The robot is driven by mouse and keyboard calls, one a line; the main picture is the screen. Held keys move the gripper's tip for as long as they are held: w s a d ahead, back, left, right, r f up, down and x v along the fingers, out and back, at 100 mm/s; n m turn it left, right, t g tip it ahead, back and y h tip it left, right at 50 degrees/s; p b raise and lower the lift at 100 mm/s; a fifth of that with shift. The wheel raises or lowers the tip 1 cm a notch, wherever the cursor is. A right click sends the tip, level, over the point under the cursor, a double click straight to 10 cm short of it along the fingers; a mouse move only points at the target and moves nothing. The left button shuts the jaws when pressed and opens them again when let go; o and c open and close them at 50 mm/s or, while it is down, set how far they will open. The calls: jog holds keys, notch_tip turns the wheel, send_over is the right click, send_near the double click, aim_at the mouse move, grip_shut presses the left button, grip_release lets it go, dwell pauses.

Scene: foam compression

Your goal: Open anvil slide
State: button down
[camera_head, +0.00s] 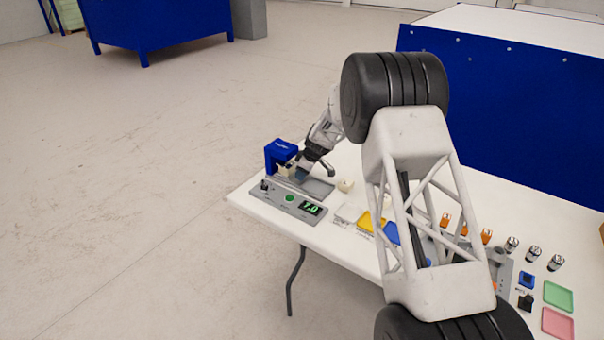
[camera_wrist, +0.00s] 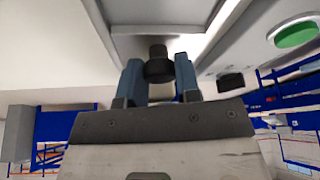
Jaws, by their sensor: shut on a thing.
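The compression tester stands at the table's left end, with a blue frame (camera_head: 281,153) over a grey base (camera_head: 270,190). My gripper (camera_head: 299,171) reaches down beside the blue frame. In the wrist view my gripper (camera_wrist: 158,82) has its two blue-grey fingers on either side of a round black knob (camera_wrist: 158,66), shut on it. The knob hangs from a pale grey sliding part (camera_wrist: 150,17), which seems to be the anvil slide. In the head view the arm hides most of the slide, so how far it is open cannot be told.
The base has a green button (camera_head: 289,198) and a lit display (camera_head: 311,208). Yellow (camera_head: 371,221) and blue trays (camera_head: 391,232) lie to the right, partly behind my arm. Small metal cylinders (camera_head: 534,253), a green tray (camera_head: 558,296) and a pink tray (camera_head: 558,323) are further right.

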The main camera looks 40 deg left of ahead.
jog(key=shift+d, duration=4.75)
jog(key=c, duration=0.8)
grip_release()
jog(key=shift+r, duration=0.1)
jog(key=shift+v, duration=3.8)
jog(key=shift+d, duration=0.1)
